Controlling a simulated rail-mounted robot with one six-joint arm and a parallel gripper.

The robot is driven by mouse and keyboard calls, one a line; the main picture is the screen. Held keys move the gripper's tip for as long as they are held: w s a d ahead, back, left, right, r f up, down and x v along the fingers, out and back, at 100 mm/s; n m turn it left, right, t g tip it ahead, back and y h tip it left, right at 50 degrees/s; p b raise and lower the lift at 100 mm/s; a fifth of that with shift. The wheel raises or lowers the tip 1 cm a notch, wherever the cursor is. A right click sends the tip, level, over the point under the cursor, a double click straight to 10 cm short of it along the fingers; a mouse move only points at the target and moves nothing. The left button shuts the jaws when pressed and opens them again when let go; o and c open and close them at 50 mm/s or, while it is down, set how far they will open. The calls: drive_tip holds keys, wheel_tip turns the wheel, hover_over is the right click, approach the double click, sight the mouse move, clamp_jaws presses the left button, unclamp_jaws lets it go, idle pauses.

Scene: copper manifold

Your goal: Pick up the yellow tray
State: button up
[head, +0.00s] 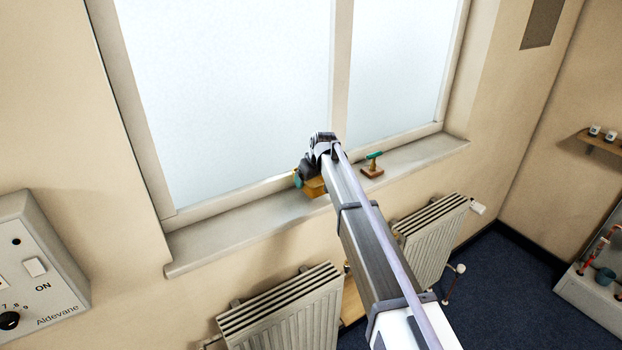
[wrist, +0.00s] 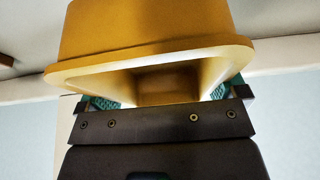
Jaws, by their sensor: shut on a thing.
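The yellow tray (wrist: 150,35) fills the upper part of the wrist view, with its open side and rim facing the camera. My gripper (wrist: 168,97) is shut on it, with a green-padded finger at each side of the tray near the rim. In the head view, the tray (head: 315,187) shows as a small yellow piece beside my gripper (head: 300,178), in front of the window and over the sill. My arm hides part of it. I cannot tell whether the tray touches the sill.
A green-handled object on a brown base (head: 373,165) stands on the window sill (head: 225,235), right of my gripper. Radiators (head: 285,308) are below the sill. A grey control box (head: 35,265) is at the left. The sill left of the tray is clear.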

sight(311, 184)
wheel_tip(311, 184, up, 4)
drive_tip(key=p, duration=0.2)
drive_tip(key=shift+p, duration=0.35)
drive_tip(key=s+d, duration=1.2)
drive_tip(key=s, duration=0.3)
drive_tip(key=shift+s+f+b, duration=0.25)
drive_tip(key=shift+f+b, duration=0.1)
drive_tip(key=shift+b, duration=0.1)
